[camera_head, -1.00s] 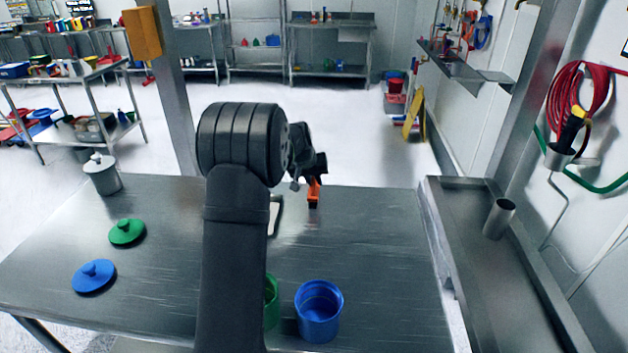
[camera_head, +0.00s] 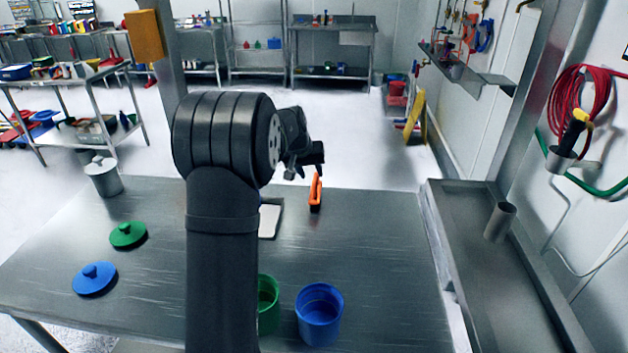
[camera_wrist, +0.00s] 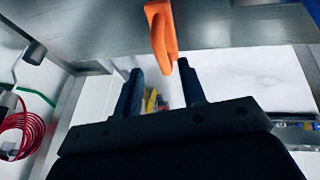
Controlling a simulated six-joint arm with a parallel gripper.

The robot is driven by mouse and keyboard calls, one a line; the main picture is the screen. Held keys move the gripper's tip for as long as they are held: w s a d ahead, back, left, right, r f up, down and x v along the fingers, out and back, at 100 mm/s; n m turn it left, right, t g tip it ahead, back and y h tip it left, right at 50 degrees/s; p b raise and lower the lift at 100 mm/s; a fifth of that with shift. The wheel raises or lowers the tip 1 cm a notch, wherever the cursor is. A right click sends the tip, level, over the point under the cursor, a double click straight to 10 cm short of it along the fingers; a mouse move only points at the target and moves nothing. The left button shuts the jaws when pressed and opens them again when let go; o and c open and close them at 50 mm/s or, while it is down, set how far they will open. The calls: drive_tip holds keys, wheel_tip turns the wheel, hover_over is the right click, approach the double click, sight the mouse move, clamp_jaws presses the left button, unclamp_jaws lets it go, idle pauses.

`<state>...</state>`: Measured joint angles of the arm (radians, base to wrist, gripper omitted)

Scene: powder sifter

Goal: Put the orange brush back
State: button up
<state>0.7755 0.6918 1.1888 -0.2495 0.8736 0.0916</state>
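The orange brush (camera_head: 316,193) stands on the far part of the metal table (camera_head: 350,260), right of my arm. My gripper (camera_head: 306,170) is just above and left of it in the head view, apart from it. In the wrist view the brush (camera_wrist: 162,35) lies just beyond the two dark fingertips (camera_wrist: 160,68), roughly in line with the gap between them. The fingers are spread and hold nothing. The underside of the brush is hard to make out.
A white flat item (camera_head: 270,220) lies left of the brush, partly behind my arm. Green (camera_head: 268,305) and blue (camera_head: 320,315) containers stand at the front. Green (camera_head: 128,234) and blue (camera_head: 95,279) lids and a grey lidded pot (camera_head: 103,178) are at left. The table's right side is clear.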

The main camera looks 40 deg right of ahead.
sight(317, 180)
drive_tip(key=v, duration=0.5)
drive_tip(key=shift+a+r, duration=0.15)
drive_tip(key=shift+r, duration=0.1)
drive_tip(key=x, duration=1.2)
drive_tip(key=shift+f, duration=0.25)
wheel_tip(317, 180, up, 3)
drive_tip(key=shift+f, duration=0.2)
drive_tip(key=shift+r, duration=0.8)
